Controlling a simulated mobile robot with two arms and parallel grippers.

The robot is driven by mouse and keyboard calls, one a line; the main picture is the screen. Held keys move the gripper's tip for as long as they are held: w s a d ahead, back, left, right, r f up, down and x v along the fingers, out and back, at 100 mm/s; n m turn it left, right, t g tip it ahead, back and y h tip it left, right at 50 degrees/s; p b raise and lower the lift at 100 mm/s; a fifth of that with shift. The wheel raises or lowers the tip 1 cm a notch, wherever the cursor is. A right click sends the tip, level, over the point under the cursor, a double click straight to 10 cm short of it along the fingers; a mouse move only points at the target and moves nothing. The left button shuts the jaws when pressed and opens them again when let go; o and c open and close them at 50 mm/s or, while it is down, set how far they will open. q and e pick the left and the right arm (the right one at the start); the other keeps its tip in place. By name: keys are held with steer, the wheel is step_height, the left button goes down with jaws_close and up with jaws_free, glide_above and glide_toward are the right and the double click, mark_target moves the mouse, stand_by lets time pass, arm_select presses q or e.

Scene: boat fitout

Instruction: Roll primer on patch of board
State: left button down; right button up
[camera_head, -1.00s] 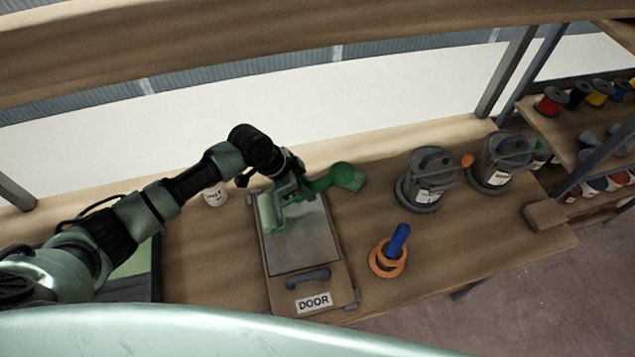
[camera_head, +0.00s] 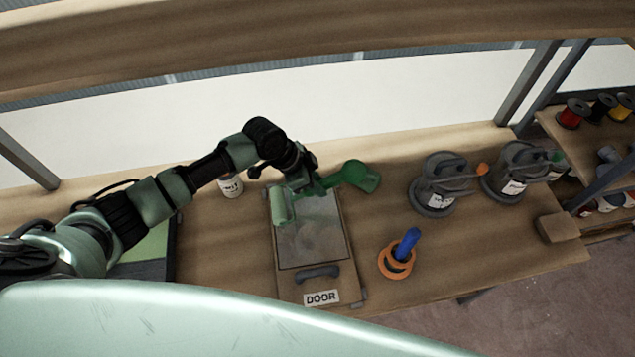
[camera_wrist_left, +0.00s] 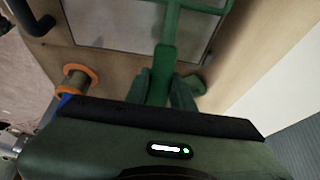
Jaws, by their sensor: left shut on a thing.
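The board (camera_head: 291,290) lies on the bench with a "DOOR" label and a dark handle at its near end. A grey patch (camera_head: 318,240) covers most of its upper face. My left gripper (camera_head: 305,182) is shut on the green paint roller, whose pale green sleeve (camera_head: 282,207) is over the left part of the patch. I cannot tell if the sleeve touches it. In the left wrist view the gripper (camera_wrist_left: 160,88) closes on the green roller handle (camera_wrist_left: 163,65). My right gripper is not in view.
A white can (camera_head: 230,187) stands left of the board. A blue-handled item with orange rings (camera_head: 397,258) lies to the right. Two grey canisters (camera_head: 437,187) (camera_head: 510,174) stand further right, near a wooden block (camera_head: 556,228). The bench between board and canisters is mostly clear.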

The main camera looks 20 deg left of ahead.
arm_select(q)
steer(key=shift+s+d+r+p, duration=0.15)
steer(key=shift+s+d+p, duration=0.05)
steer(key=shift+s+p, duration=0.2)
steer(key=s+d+p, duration=0.3)
steer(key=s, duration=0.4)
steer(key=shift+s+d, duration=0.15)
steer(key=shift+d, duration=0.1)
steer(key=shift+f+b, duration=0.35)
steer(key=shift+f, duration=0.55)
steer(key=shift+w+d+r, duration=0.1)
steer(key=shift+w+d, duration=0.25)
steer(key=shift+d, duration=0.4)
steer(key=shift+w+d, duration=0.4)
steer(key=shift+d, duration=0.3)
steer(key=shift+w+d+r, duration=0.1)
steer(key=shift+w+d, duration=0.25)
steer(key=shift+d, duration=0.4)
